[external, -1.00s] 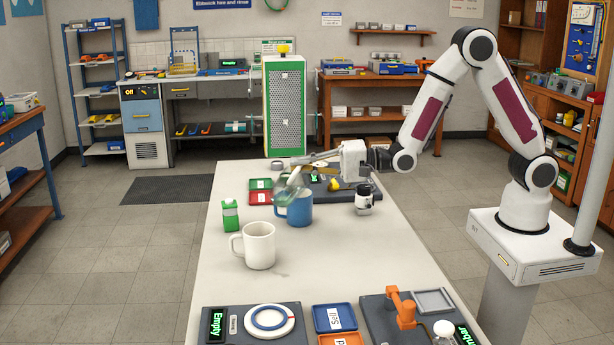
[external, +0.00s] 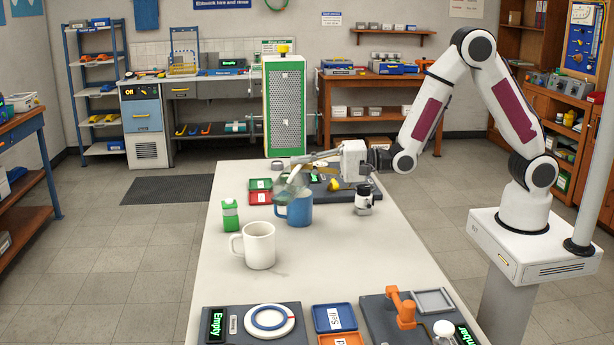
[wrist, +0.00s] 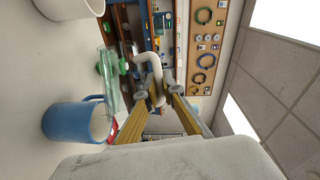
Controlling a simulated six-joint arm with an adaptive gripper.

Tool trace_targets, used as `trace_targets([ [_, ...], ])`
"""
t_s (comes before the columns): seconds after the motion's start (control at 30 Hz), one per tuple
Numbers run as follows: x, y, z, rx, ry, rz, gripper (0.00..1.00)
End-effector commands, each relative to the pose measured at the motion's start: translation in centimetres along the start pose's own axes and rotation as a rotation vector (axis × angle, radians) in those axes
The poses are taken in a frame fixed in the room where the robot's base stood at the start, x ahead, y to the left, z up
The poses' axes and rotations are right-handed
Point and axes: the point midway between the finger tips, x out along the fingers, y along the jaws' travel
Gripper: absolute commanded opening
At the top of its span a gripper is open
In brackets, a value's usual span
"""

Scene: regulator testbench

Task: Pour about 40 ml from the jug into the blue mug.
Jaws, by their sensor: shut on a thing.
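The blue mug (external: 299,210) stands upright on the white bench, and it also shows in the wrist view (wrist: 72,122). The clear, greenish jug (external: 287,186) is held tilted just above and partly in front of the blue mug's rim. In the wrist view the jug (wrist: 110,82) lies beside the mug's opening, with its pale handle (wrist: 150,66) between my fingers. My gripper (wrist: 158,92) is shut on the jug by this handle. I cannot make out a stream or the liquid level in the mug.
A white mug (external: 259,246) stands nearer the camera. A green box-shaped item (external: 230,215) is left of the blue mug, and a small black-and-white device (external: 363,200) is right. Red (external: 260,197) and green trays lie behind. Bare bench (external: 330,265) lies in front.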

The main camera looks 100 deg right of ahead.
Motion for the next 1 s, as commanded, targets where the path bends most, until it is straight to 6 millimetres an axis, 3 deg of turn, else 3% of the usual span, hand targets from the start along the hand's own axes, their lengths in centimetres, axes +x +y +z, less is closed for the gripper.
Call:
trace_targets([
  [0.57,-0.1,-0.1,-0.1,0.016,0.000,-0.010,0.00],
  [1.0,0.7,-1.2,2.1,-0.261,0.000,0.104,0.00],
])
